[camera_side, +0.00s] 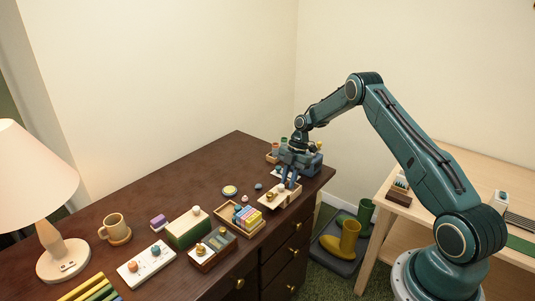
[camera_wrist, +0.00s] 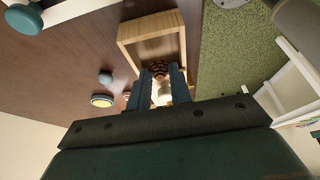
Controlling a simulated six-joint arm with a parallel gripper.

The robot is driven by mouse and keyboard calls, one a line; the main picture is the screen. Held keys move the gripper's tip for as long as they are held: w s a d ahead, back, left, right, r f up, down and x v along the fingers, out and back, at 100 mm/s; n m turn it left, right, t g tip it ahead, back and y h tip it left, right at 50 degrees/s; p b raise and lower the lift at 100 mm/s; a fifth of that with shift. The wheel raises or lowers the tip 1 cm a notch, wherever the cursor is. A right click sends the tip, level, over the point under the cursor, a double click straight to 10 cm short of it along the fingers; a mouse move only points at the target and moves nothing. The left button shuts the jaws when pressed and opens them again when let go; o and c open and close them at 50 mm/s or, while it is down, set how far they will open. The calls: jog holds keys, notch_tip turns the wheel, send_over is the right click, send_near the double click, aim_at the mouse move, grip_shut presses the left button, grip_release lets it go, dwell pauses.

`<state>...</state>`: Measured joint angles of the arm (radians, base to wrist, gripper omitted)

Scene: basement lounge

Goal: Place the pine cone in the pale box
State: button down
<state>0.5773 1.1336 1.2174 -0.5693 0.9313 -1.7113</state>
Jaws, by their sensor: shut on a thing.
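My gripper (camera_wrist: 160,78) is shut on the brown pine cone (camera_wrist: 158,67), which shows between its fingertips in the wrist view. The pale box (camera_wrist: 135,57) is an open, light wooden box just beyond the fingertips, with the cone in front of its near end. I cannot tell whether the cone is above the box or inside it. In the side view, my gripper (camera_side: 287,178) points down at the right end of the dark dresser, over the pale box (camera_side: 270,203). The cone is too small to make out there.
A tray of coloured blocks (camera_side: 244,221) stands left of the pale box. A yellow-topped round item (camera_side: 230,190) and small balls lie nearby. A mug (camera_side: 115,228), a lamp (camera_side: 62,250) and a green-and-white box (camera_side: 187,228) stand farther left. The dresser's right edge is close.

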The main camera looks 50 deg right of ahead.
jog(key=shift+f, duration=1.25)
jog(key=shift+f, duration=0.15)
jog(key=c, duration=1.5)
grip_release()
jog(key=shift+c, duration=0.2)
jog(key=v, duration=1.2)
